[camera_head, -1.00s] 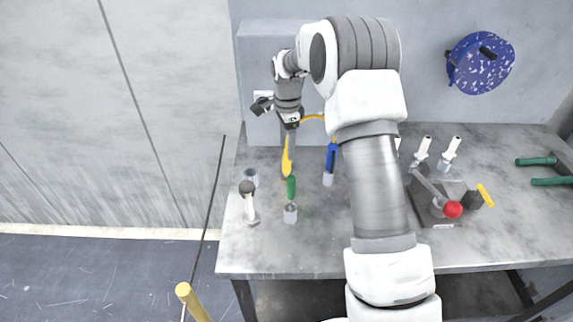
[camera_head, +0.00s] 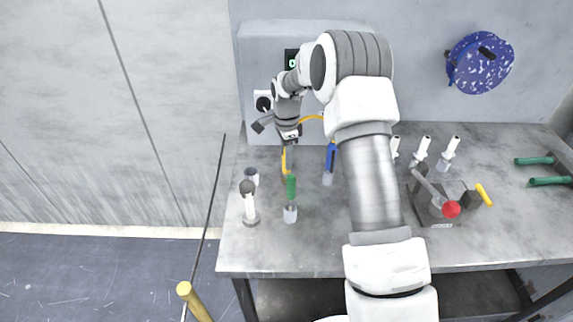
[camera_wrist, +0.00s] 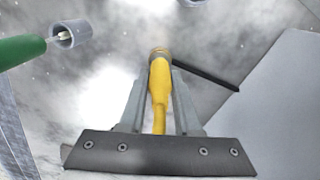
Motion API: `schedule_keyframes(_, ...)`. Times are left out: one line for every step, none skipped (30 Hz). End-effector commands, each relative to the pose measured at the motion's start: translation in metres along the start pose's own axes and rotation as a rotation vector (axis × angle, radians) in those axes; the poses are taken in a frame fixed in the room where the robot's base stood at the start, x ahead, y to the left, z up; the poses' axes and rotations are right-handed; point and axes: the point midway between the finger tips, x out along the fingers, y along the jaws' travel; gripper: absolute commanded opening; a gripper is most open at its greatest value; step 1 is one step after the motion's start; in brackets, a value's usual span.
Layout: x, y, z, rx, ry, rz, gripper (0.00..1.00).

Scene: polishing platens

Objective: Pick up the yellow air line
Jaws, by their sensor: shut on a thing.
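The yellow air line (camera_head: 284,162) is near the back left of the grey bench, with a yellow hose arching behind my gripper. In the wrist view the yellow air line (camera_wrist: 159,83) runs between my two fingers, its end at their tips. My gripper (camera_head: 288,160) is shut on it, pointing down towards the bench. My gripper also shows in the wrist view (camera_wrist: 160,75). Whether the line's end touches anything below is unclear.
A green air line (camera_head: 291,187) stands in a grey socket just in front, and a blue one (camera_head: 331,157) stands to the right. A red-knobbed lever fixture (camera_head: 437,204) is farther right.

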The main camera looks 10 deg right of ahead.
Motion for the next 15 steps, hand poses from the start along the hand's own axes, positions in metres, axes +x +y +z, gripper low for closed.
schedule_keyframes(-0.0003,-0.0001,0.0000,0.000,0.000,0.000,0.02)
schedule_keyframes(-0.0003,-0.0001,0.0000,0.000,0.000,0.000,0.00)
schedule_keyframes(-0.0003,-0.0001,0.0000,0.000,0.000,0.000,0.00)
schedule_keyframes(-0.0003,-0.0001,0.0000,0.000,0.000,0.000,0.00)
schedule_keyframes(-0.0004,-0.0001,0.0000,0.000,0.000,0.000,0.00)
schedule_keyframes(-0.0006,-0.0002,0.0000,0.000,0.000,-0.001,0.00)
schedule_keyframes(-0.0006,-0.0003,0.0000,0.000,0.000,-0.001,0.00)
schedule_keyframes(-0.0006,-0.0003,0.0000,0.000,0.000,-0.001,0.00)
schedule_keyframes(-0.0006,-0.0003,0.0000,0.000,0.000,-0.001,0.00)
schedule_keyframes(-0.0006,-0.0003,0.0000,0.000,0.000,-0.001,0.00)
schedule_keyframes(-0.0007,-0.0003,-0.0001,0.000,0.000,-0.001,0.00)
schedule_keyframes(-0.0013,-0.0004,0.0000,0.000,0.000,-0.001,0.00)
schedule_keyframes(-0.0025,-0.0005,-0.0001,0.000,0.000,-0.002,0.00)
schedule_keyframes(-0.0044,-0.0006,-0.0001,0.000,0.001,-0.002,0.00)
schedule_keyframes(-0.0083,-0.0009,-0.0002,0.000,0.001,-0.003,0.00)
